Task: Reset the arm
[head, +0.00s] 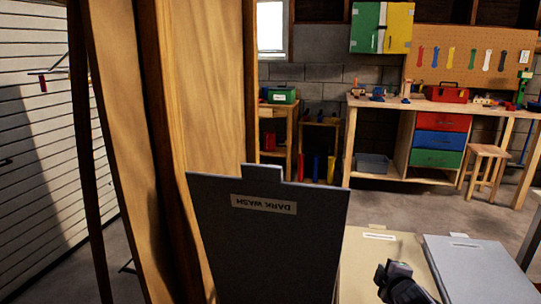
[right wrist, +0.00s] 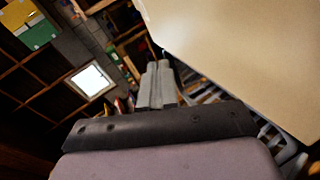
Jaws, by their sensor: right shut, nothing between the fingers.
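My right gripper (head: 398,282) shows at the bottom right of the head view, in front of the beige lid (head: 378,258). In the right wrist view its two grey fingers (right wrist: 157,72) lie side by side, shut, with nothing between them. A large beige panel (right wrist: 245,60) fills the upper right of that view, close beside the fingers; I cannot tell whether they touch. A dark grey lid (head: 268,250) stands raised left of the gripper, with an upside-down label reading "DARK WASH". My left gripper is not in view.
A light grey lid (head: 480,270) lies flat right of the beige one. A tall wooden panel (head: 205,110) blocks the left side. A workbench (head: 440,103) with red, blue and green drawers and a stool (head: 485,155) stand at the back. Concrete floor lies open between.

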